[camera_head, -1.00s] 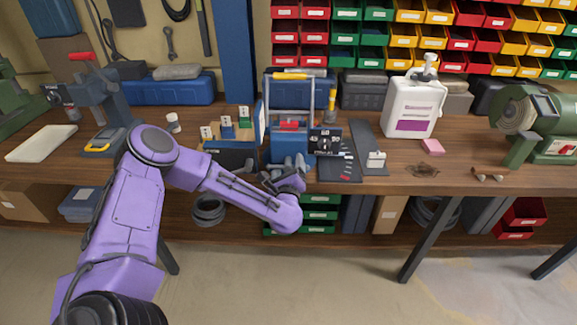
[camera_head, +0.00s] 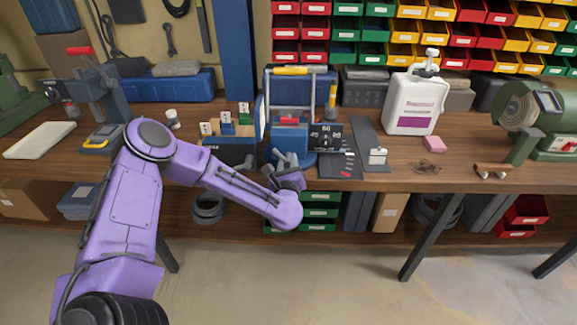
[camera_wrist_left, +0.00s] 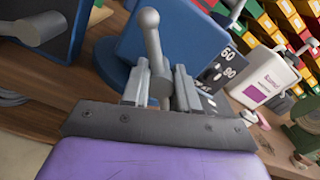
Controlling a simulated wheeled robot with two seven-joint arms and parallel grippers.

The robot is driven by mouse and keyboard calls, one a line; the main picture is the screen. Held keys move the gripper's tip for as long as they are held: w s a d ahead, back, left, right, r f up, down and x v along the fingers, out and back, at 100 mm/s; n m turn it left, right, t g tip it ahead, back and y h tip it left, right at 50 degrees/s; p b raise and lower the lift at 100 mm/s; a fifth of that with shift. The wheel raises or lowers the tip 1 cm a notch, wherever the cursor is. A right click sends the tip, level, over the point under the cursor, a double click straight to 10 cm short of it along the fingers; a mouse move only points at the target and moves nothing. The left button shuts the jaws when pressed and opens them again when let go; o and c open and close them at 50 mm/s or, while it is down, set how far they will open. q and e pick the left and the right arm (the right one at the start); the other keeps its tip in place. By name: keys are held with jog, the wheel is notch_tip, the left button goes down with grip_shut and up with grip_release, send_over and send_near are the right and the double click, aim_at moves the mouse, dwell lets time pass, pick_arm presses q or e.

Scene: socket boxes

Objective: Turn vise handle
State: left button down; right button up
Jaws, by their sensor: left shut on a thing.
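The blue vise (camera_head: 288,133) stands at the bench's front edge in the head view; its blue body (camera_wrist_left: 185,42) fills the upper middle of the wrist view. The handle (camera_wrist_left: 152,40) is a grey rod with a ball end. My left gripper (camera_head: 287,162) is at the vise's front. In the wrist view its grey fingers (camera_wrist_left: 158,85) are shut on the handle, and the ball end sticks out beyond them. In the head view the gripper mostly hides the handle. My right gripper is not in view.
A black dial plate with white numbers (camera_head: 326,136) stands just right of the vise. A white jug (camera_head: 414,104), a pink block (camera_head: 434,144) and a green grinder (camera_head: 530,110) are farther right.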

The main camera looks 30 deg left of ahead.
pick_arm(q)
jog(key=m+b, duration=0.1)
jog(key=m, duration=0.2)
jog(key=shift+f+m+b, duration=0.1)
jog(key=shift+m+b, duration=0.2)
jog(key=shift+m, duration=0.1)
jog(key=m+b, duration=0.1)
jog(key=m, duration=0.2)
jog(key=shift+m, duration=0.3)
jog(key=m, duration=0.3)
jog(key=shift+m, duration=0.4)
jog(key=m, duration=0.4)
jog(key=shift+f+b, duration=0.1)
jog(key=shift+b, duration=0.2)
jog(key=m, duration=0.5)
jog(key=shift+s, duration=0.1)
jog(key=m, duration=0.4)
jog(key=shift+m+p, duration=0.3)
jog(key=shift+p, duration=0.05)
jog(key=m, duration=0.4)
jog(key=shift+p, duration=0.3)
jog(key=shift+s+m+p, duration=0.1)
jog(key=shift+m+p, duration=0.25)
jog(key=shift+m, duration=2.35)
